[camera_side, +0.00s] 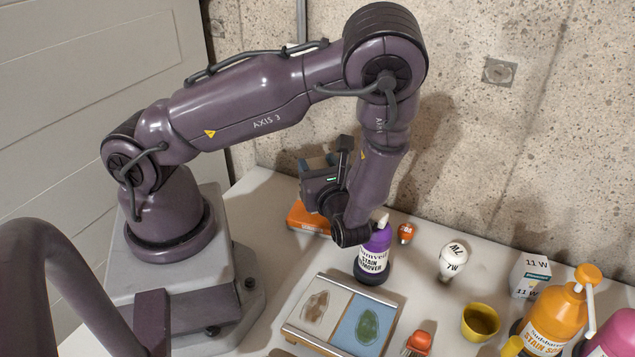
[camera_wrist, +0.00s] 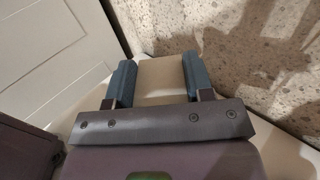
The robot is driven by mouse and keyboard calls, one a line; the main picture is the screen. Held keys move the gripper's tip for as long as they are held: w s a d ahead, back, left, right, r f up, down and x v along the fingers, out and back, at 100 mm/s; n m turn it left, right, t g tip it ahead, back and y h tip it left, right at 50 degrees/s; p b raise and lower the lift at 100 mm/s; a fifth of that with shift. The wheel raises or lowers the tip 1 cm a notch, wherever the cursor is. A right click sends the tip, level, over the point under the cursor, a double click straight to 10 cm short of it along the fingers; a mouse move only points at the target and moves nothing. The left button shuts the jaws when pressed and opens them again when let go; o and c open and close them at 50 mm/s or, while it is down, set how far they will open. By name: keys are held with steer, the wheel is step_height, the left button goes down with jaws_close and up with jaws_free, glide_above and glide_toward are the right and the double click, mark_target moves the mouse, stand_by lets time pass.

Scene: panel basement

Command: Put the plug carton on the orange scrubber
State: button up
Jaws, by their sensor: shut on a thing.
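My gripper (camera_side: 322,166) is at the far side of the table, behind the purple bottle, pointing away toward the back wall. In the wrist view its two blue fingers (camera_wrist: 158,80) are shut on the sides of a plain tan box, which I take to be the plug carton (camera_wrist: 160,78). No print shows on its visible face. In the side view the gripper and wrist mostly hide it. The orange scrubber (camera_side: 419,343), an orange handle over pale bristles, is at the front edge of the picture, right of the swatch board, well apart from my gripper.
An orange box (camera_side: 308,218) lies below my gripper. A purple bottle (camera_side: 375,254) stands close to my wrist.

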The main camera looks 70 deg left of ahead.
steer(key=shift+f, duration=1.55)
steer(key=shift+f, duration=0.1)
steer(key=o, duration=1)
